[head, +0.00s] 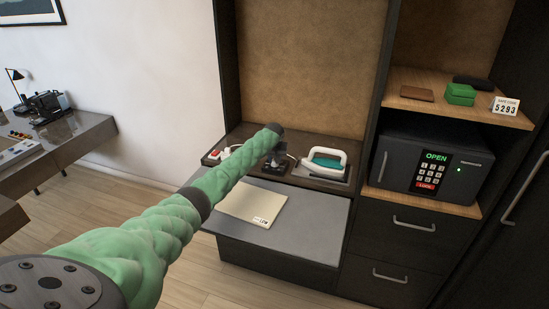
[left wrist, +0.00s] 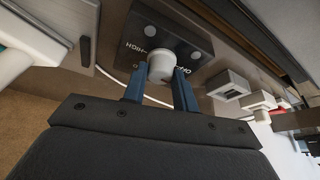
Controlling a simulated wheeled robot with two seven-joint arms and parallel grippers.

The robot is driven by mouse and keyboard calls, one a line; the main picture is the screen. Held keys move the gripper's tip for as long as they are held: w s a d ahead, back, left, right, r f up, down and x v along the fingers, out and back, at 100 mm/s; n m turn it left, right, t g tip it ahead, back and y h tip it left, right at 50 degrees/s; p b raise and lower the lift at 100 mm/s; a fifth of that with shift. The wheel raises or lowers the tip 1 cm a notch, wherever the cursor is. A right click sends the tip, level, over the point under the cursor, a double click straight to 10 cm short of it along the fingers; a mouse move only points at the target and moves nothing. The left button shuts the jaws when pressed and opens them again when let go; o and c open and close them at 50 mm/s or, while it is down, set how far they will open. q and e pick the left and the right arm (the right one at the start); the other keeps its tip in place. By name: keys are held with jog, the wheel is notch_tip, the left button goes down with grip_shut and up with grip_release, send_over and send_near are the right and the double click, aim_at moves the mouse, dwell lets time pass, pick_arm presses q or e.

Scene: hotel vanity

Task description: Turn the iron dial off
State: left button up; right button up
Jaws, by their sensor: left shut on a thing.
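The iron dial is a small white knob (left wrist: 161,65) on a dark control box (left wrist: 190,48) with white lettering, HIGH among it. In the left wrist view the two blue fingers of my left gripper (left wrist: 161,84) are closed on the knob's sides. In the head view my left gripper (head: 277,158) is at the box on the dark counter, and the arm's end hides most of the knob. The white and teal iron (head: 326,160) rests just right of the box; part of it also shows in the left wrist view (left wrist: 25,45). My right gripper is not in view.
A strip with a red switch (head: 214,154) and white plugs lies left of the box. A grey pull-out board (head: 310,222) with a cream folder (head: 250,202) is in front. A safe (head: 432,160) reading OPEN stands to the right, under a shelf (head: 430,98).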

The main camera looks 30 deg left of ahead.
pick_arm(q)
jog(key=shift+n+y, duration=0.3)
jog(key=shift+n, duration=0.4)
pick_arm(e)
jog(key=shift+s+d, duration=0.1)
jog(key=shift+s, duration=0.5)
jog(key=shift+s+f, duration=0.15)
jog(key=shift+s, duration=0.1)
pick_arm(q)
jog(key=o, duration=1)
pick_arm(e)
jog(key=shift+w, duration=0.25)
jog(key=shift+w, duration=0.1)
